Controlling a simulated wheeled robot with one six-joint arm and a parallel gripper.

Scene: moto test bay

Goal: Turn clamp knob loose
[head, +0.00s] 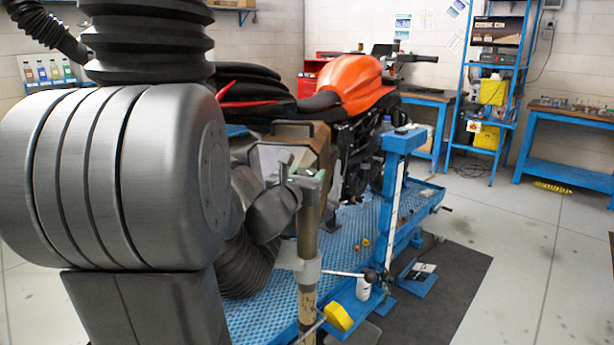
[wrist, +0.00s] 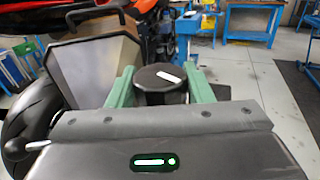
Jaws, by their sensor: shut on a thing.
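The clamp knob (wrist: 161,92) is black and round, with a white mark on its top that slants down to the right in the wrist view. My gripper (wrist: 160,76) has its two green fingers on either side of the knob and is shut on it. In the head view my gripper (head: 312,177) is at the top of a brownish upright post beside the motorcycle. There my own arm and gripper hide most or all of the knob.
The orange motorcycle (head: 352,83) stands on a blue lift platform (head: 262,318) just behind the gripper. A metal case (wrist: 97,68) is close to the left finger. A blue upright post (head: 403,142) stands to the right. Floor farther right is clear.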

